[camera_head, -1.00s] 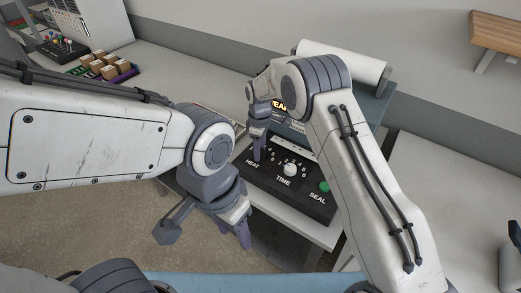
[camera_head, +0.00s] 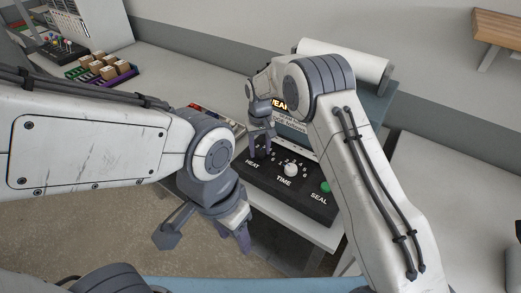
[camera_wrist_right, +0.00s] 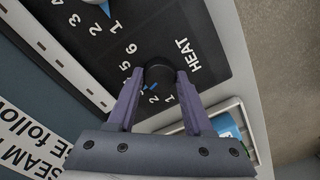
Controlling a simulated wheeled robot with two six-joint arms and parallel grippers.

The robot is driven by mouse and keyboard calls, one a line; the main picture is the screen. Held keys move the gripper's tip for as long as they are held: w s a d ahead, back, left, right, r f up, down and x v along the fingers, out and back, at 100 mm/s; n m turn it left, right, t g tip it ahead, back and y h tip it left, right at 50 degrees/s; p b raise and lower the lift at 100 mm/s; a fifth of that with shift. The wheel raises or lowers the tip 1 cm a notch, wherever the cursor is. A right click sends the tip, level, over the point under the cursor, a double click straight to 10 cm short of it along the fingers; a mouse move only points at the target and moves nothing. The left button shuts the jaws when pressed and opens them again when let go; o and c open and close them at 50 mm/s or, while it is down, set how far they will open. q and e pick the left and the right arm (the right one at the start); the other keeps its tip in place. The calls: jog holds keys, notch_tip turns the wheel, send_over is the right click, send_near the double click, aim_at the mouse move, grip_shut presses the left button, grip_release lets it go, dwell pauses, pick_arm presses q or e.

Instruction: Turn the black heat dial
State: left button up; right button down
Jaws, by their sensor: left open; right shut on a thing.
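The black heat dial (camera_wrist_right: 158,73) sits on the black control panel beside the word HEAT, within a ring of white numbers. A small blue mark shows at its edge near the 2 and 3. My right gripper (camera_wrist_right: 157,92) is shut on the dial, with one purple finger on each side. In the head view, my right gripper (camera_head: 260,153) points down at the panel's left part and mostly hides the dial. My left gripper (camera_head: 236,243) is open and empty, in front of the panel's near edge and apart from it.
The panel also has a white TIME dial (camera_head: 291,170) and a green SEAL button (camera_head: 325,187). A white paper roll (camera_head: 342,65) lies behind. A purple tray with small brown boxes (camera_head: 104,68) stands at the back left. The counter at right is largely clear.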

aim_at(260, 152)
jog(key=m, duration=0.5)
jog(key=shift+s+m, duration=0.1)
jog(key=shift+m, duration=0.2)
dwell(0.4)
jog(key=shift+c, duration=1.6)
grip_release()
jog(key=shift+r+b, duration=0.4)
jog(key=shift+r, duration=0.1)
notch_tip(260, 152, up, 10)
jog(key=b, duration=0.1)
jog(key=shift+f+b, duration=0.25)
jog(key=shift+b, duration=0.1)
